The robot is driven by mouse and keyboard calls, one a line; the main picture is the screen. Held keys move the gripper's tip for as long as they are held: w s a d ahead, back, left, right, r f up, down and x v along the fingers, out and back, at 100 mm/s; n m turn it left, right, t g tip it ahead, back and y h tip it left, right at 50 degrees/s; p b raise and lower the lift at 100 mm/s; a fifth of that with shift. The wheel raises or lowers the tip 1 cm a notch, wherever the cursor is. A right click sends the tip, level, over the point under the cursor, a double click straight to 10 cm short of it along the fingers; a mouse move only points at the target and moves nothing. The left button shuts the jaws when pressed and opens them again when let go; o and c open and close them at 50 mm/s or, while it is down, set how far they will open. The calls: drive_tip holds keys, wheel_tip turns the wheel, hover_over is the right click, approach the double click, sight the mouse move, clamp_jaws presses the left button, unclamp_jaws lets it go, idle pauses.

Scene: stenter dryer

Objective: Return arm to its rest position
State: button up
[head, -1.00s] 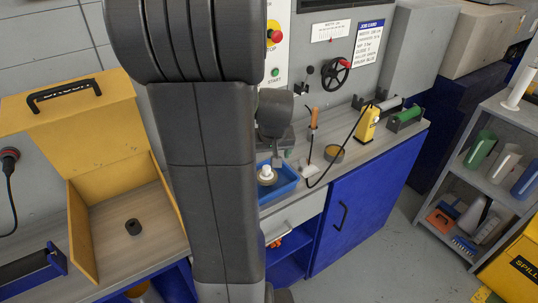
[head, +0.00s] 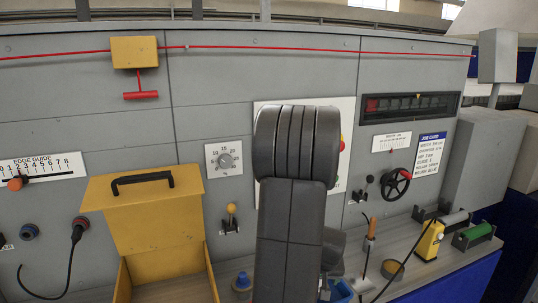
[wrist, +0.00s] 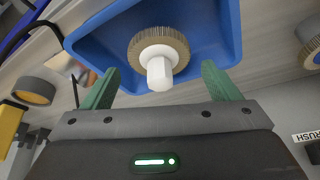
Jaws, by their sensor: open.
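My gripper (wrist: 158,80) is open in the wrist view, its two green fingers spread apart with nothing between them that I can see being held. Beyond the fingertips a round bristled brush (wrist: 160,47) with a white hub lies in a blue tray (wrist: 88,45). The brush appears between the fingers, but I cannot tell the gap in depth. In the head view my dark arm stands in the middle, and the tray (head: 341,293) shows only partly at the bottom edge. My gripper is mostly hidden there behind the arm.
A yellow open box (head: 150,228) stands left of my arm. A yellow device (head: 429,240) and a green roller (head: 473,236) are on the counter at right. The grey machine panel behind carries a handwheel (head: 397,183), a lever (head: 231,217) and a red pull cord (head: 270,46).

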drive_tip(key=shift+x, duration=1.4)
drive_tip(key=shift+s+r, duration=0.15)
